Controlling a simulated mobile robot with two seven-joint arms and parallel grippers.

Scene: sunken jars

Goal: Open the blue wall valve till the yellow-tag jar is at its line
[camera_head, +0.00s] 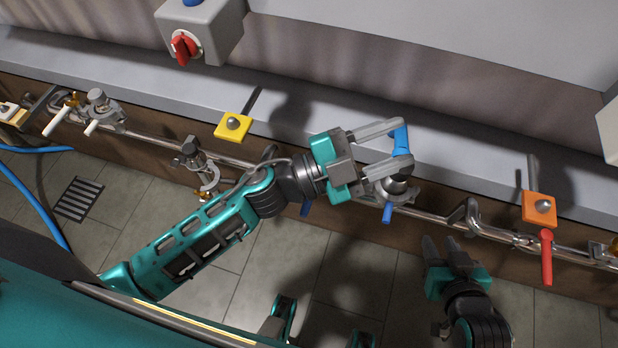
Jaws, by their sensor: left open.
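The blue valve lever (401,139) stands up from a metal valve body on the pipe below the wall ledge. My left gripper (400,147) is open, with one finger on each side of the lever; I cannot tell whether they touch it. A smaller blue handle (388,212) hangs below the valve body.
A metal pipe (440,214) runs along the brown wall face. An orange tag (539,208) and a red lever (546,257) are at the right. A grey box with a red knob (184,47) is above. A white lever (60,115) and blue hose (35,205) are left.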

